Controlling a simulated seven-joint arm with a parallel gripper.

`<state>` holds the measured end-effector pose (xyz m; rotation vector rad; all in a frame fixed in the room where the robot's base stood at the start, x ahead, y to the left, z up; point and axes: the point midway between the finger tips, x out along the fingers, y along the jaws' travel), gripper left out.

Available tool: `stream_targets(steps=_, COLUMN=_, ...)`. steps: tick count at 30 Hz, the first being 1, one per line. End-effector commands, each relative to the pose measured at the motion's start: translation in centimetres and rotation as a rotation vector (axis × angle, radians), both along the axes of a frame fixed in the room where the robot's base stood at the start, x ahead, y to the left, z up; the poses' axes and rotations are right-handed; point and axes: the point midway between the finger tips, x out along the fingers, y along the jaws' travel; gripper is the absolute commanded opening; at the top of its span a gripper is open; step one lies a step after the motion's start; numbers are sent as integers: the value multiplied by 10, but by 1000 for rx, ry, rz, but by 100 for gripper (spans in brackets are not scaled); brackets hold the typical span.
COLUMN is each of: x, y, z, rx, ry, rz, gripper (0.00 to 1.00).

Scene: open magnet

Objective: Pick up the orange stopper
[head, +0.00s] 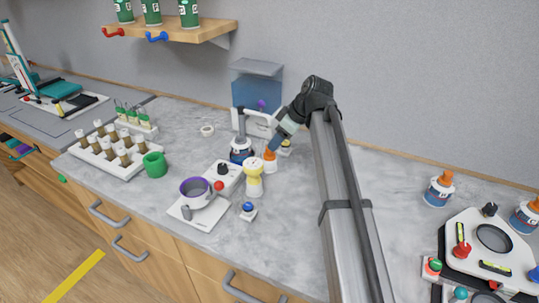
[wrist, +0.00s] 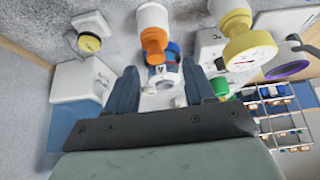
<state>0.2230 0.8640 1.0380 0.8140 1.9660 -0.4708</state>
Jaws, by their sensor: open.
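The orange stopper (head: 269,154) stands upright with a white lower part, just below the tip of my gripper (head: 274,143) in the head view. In the wrist view the orange stopper (wrist: 154,41) lies ahead of my gripper (wrist: 160,68), near the line between the two fingers. The fingers are spread apart with nothing held between them. In the head view the gripper's tip overlaps the stopper, so I cannot tell whether they touch.
A blue-and-white bottle (head: 240,151) stands close left of the stopper, and a yellow-topped white object (head: 253,178) stands in front. A white device with a blue panel (head: 257,92) is behind. Bare grey counter (head: 290,235) lies at the front right.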

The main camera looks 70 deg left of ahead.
Motion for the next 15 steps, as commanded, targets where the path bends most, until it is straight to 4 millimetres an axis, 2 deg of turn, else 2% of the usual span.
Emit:
stream_targets(steps=5, x=-2, y=4, z=-7, rx=-2, ry=0, rz=0, gripper=54)
stream_targets(steps=15, x=-14, y=23, z=-42, rx=-2, ry=-1, rz=0, gripper=54)
